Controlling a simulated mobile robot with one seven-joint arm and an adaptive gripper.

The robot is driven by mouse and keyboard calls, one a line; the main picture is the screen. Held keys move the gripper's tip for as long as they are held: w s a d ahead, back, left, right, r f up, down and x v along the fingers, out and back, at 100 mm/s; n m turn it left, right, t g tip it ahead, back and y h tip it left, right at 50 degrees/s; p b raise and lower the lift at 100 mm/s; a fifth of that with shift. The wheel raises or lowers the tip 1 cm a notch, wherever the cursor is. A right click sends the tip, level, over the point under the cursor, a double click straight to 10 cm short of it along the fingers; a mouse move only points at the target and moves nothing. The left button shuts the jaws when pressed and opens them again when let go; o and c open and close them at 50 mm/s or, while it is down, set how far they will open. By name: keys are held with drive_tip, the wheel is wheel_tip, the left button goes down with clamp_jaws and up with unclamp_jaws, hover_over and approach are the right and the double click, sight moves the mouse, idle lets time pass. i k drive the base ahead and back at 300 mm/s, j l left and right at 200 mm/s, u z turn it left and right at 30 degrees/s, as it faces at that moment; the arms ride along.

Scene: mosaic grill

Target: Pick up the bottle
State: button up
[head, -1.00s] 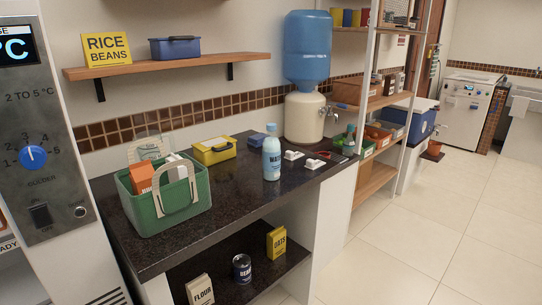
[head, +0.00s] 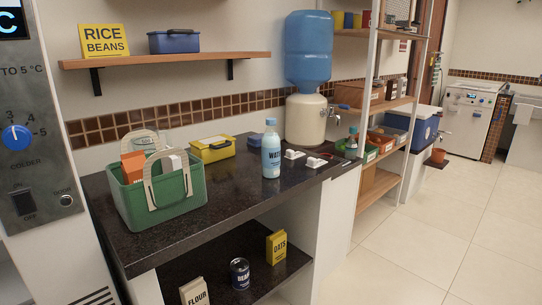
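A light-blue bottle (head: 271,152) with a white label stands upright on the dark stone counter (head: 180,228). It is near the counter's front edge, right of the middle. Nothing covers it from this view. My gripper is not in the head view.
A green basket (head: 170,215) with packages stands left on the counter. A yellow box (head: 212,149) is behind the bottle to the left. Small white items (head: 293,154) lie right of the bottle. A water dispenser (head: 306,115) stands behind. Tiled floor (head: 430,245) at the right is clear.

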sight(270, 141)
drive_tip(key=i+l+u, duration=0.15)
drive_tip(key=l, duration=0.25)
drive_tip(key=i+l+u, duration=0.1)
drive_tip(key=i+l, duration=0.15)
drive_tip(key=l, duration=0.2)
drive_tip(key=i+l+u, duration=0.15)
drive_tip(key=l, duration=0.3)
drive_tip(key=i+l+u, duration=0.1)
drive_tip(key=l, duration=0.4)
drive_tip(key=i+l+u, duration=0.15)
drive_tip(key=l, duration=0.3)
drive_tip(key=i+l+u, duration=0.1)
drive_tip(key=l, duration=0.4)
drive_tip(key=i+l+u, duration=0.15)
drive_tip(key=l, duration=0.35)
